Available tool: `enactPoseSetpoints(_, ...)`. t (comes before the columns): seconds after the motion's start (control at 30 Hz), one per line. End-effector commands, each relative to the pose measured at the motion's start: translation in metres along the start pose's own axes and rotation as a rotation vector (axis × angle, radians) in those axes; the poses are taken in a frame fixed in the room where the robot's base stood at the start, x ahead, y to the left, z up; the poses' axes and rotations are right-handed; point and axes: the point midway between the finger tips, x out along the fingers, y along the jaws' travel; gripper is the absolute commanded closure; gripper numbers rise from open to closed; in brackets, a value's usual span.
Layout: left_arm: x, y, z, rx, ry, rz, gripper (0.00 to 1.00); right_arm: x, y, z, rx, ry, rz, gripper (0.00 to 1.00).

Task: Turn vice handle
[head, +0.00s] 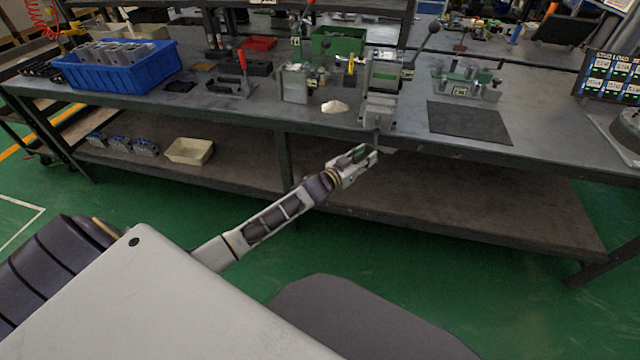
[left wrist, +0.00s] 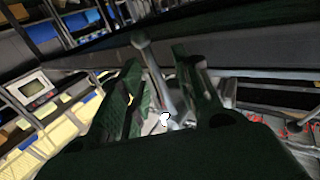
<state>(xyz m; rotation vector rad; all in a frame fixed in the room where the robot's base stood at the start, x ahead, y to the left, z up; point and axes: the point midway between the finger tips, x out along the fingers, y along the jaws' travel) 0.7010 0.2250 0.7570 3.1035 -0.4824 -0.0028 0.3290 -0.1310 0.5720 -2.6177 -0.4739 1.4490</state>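A grey and green vice (head: 380,105) stands at the bench's front edge in the head view. Its handle is hard to make out there, close to my left gripper (head: 366,156). That gripper is just below and in front of the bench edge, pointing up and right. In the left wrist view, a grey metal bar with a ball end (left wrist: 141,40), which looks like the vice handle, runs between the two dark fingers of my left gripper (left wrist: 155,62). The fingers are apart, with space beside the bar. I cannot tell whether either touches it. My right gripper is not in view.
The grey bench (head: 270,122) holds a blue bin (head: 118,75), a dark mat (head: 468,122) and several fixtures. A ball-topped lever (head: 420,45) rises to the right of the vice. A lower shelf (head: 480,210) with a beige tray (head: 189,151) lies underneath. Green floor in front is clear.

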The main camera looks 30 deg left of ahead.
Motion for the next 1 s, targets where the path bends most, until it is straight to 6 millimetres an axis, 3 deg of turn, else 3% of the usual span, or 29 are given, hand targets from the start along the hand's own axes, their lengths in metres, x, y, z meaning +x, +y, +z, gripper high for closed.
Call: enactPoseSetpoints(1.0,-0.083,0.0,0.0,-0.001,0.0,0.001,0.67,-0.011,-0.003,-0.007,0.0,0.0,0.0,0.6)
